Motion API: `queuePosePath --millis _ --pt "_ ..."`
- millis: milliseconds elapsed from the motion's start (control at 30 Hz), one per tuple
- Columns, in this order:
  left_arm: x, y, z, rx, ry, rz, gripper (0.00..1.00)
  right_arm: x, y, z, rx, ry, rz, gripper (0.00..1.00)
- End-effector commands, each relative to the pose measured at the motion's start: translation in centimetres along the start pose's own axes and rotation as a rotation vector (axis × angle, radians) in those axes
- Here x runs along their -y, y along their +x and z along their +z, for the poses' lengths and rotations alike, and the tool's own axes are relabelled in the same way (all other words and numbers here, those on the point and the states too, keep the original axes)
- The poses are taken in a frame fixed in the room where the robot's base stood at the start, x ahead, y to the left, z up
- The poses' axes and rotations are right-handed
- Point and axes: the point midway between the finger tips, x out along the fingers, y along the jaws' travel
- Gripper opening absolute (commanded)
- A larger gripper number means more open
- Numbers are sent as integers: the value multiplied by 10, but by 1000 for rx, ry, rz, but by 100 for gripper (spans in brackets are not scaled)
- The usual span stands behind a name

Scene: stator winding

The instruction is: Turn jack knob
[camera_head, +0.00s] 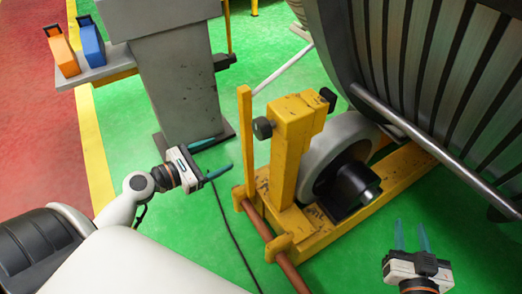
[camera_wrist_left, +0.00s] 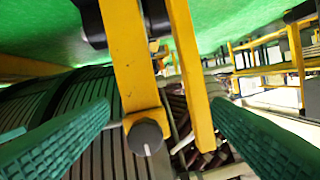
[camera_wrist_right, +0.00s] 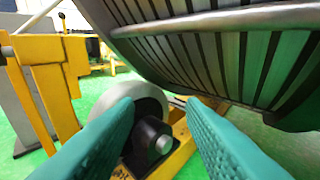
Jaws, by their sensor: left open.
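The jack knob, a dark round knob (camera_head: 263,128), sits on the side of the upright yellow jack post (camera_head: 291,150) in the head view. My left gripper (camera_head: 222,154) is open to the left of the post, apart from the knob and slightly lower in the picture. In the left wrist view the knob (camera_wrist_left: 145,136) appears between the two spread teal fingers, with nothing held. My right gripper (camera_head: 410,222) is open and empty at the lower right, away from the knob. The right wrist view shows its two teal fingers (camera_wrist_right: 160,103) apart.
A large ribbed stator drum (camera_head: 430,70) fills the upper right. A grey roller (camera_head: 345,135) sits on the yellow base. A grey pedestal (camera_head: 180,85) and a shelf with orange (camera_head: 62,50) and blue (camera_head: 91,42) holders stand behind. A dark cable crosses the green floor.

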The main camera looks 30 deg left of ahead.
Motion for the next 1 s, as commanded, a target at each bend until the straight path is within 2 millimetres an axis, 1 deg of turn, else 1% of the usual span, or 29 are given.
queuePosePath --millis 33,100,133,200,300,367,467,700,800,900,1000 --pt "-6 0 -11 -57 -57 24 73 -1 -5 8 49 0 1 36" --pt "-11 -3 -33 -117 -132 55 73 -1 -13 26 97 1 2 36" --pt "-13 -5 -40 -136 -156 66 73 -1 -16 32 112 1 2 36" --pt "-15 -6 -52 -163 -193 85 73 -1 -20 42 134 1 2 36" --pt "-17 -2 -61 -178 -215 97 73 -1 -22 49 143 1 2 36" --pt "-17 5 -63 -179 -218 98 73 -1 -23 49 140 0 2 36" --pt "-18 22 -68 -180 -213 98 73 0 -22 48 130 0 1 36" --pt "-21 70 -77 -179 -214 94 73 2 -24 31 20 -1 -6 36" --pt "-22 86 -79 -179 -214 93 73 4 -25 24 -25 -2 -9 36" --pt "-23 98 -80 -177 -214 93 73 4 -26 18 -56 -2 -10 36" --pt "-24 106 -81 -176 -215 94 73 5 -26 15 -74 -2 -11 36"
